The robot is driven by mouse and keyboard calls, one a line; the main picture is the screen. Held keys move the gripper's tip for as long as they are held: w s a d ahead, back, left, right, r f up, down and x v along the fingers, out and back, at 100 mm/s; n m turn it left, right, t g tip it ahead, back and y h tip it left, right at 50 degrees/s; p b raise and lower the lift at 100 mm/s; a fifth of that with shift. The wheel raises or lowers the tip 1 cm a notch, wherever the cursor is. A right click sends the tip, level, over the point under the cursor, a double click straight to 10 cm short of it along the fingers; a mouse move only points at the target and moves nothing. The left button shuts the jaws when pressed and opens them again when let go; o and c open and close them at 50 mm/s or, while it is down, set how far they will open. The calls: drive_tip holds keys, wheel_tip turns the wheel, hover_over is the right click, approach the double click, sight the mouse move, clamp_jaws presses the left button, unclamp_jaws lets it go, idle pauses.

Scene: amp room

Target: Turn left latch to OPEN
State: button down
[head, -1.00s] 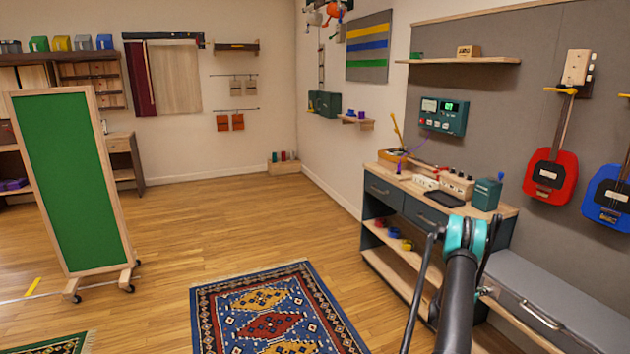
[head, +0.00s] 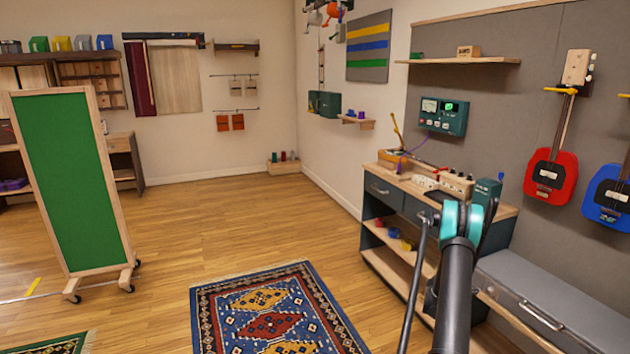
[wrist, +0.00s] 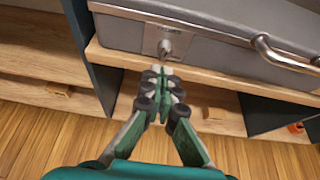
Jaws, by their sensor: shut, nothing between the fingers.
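A grey case (head: 560,298) with a metal handle (head: 541,315) lies on the low wooden shelf at the right. In the wrist view the case (wrist: 205,25) fills the top, with its handle (wrist: 285,55) at the right. A small metal latch (wrist: 166,46) sits on its front face, left of the handle. My gripper (wrist: 164,72) is shut and empty, its fingertips just below the latch in the picture. I cannot tell whether they touch it. The latch's OPEN marking is not readable. In the head view my arm hides the gripper and the latch.
The wooden shelf edge (wrist: 215,78) runs below the case, with dark upright panels (wrist: 90,50) at the sides. A dark workbench (head: 405,205) with boxes on top stands behind my arm.

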drive_tip(key=shift+y, duration=0.3)
drive_tip(key=shift+w+d, duration=0.5)
drive_tip(key=shift+d, duration=0.5)
drive_tip(key=shift+w+d, duration=0.55)
drive_tip(key=shift+d, duration=0.45)
drive_tip(key=shift+w+d, duration=0.5)
drive_tip(key=shift+d, duration=0.5)
drive_tip(key=shift+s+f, duration=0.1)
drive_tip(key=shift+f, duration=0.1)
drive_tip(key=shift+s+d+r, duration=0.15)
drive_tip(key=shift+s+d, duration=0.1)
drive_tip(key=shift+s, duration=0.3)
drive_tip(key=shift+s+d, duration=0.2)
drive_tip(key=shift+s, duration=0.25)
drive_tip(key=shift+s+r, duration=0.1)
drive_tip(key=shift+r, duration=0.15)
drive_tip(key=shift+s+a, duration=0.4)
drive_tip(key=shift+a, duration=0.5)
drive_tip(key=shift+s+a, duration=0.35)
drive_tip(key=shift+a, duration=0.6)
drive_tip(key=shift+s+a, duration=0.4)
drive_tip(key=shift+a, duration=0.5)
